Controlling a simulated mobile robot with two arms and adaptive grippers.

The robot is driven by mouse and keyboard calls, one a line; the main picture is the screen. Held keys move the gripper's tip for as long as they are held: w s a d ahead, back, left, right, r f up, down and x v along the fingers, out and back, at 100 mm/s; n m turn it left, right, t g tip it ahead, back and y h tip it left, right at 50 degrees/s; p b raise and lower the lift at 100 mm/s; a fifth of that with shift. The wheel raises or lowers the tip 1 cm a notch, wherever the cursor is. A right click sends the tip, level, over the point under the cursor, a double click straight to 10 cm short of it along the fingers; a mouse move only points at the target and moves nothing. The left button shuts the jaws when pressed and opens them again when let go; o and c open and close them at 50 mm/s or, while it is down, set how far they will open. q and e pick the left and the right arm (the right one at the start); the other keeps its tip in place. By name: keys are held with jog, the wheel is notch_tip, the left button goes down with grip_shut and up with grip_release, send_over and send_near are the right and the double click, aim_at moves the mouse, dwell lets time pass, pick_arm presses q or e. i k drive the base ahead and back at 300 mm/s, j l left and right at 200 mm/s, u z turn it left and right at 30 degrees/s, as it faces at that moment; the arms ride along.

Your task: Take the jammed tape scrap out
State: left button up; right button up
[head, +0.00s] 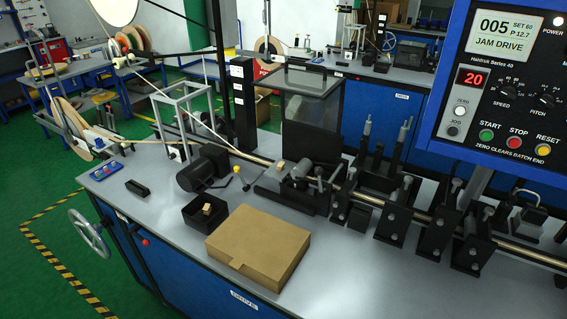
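The drive unit (292,188), with its dark roller block, sits mid-bench on the machine line. A small tan piece (281,165) shows at its left side; it may be the tape scrap, but it is too small to be sure. A dark guard with a clear upper panel (310,82) stands just behind the drive. The control panel's screen (501,36) reads "005", "SET 60", "P 12.7" and "JAM DRIVE". Neither of my grippers is in view.
An open black box (184,217) holds a small tan piece (207,208). A closed cardboard box (258,246) lies on the bench's front part. A motor (203,168) and a handwheel (88,233) are at the left. Bare bench (355,285) lies right of the cardboard box.

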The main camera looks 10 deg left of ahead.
aim_at(280, 168)
jog(key=i+j+u, duration=0.1)
jog(key=j+u, duration=0.2)
jog(key=i+j+u, duration=0.15)
jog(key=j+u, duration=0.2)
jog(key=i+j+u, duration=0.15)
jog(key=j+u, duration=0.15)
jog(key=j, duration=0.15)
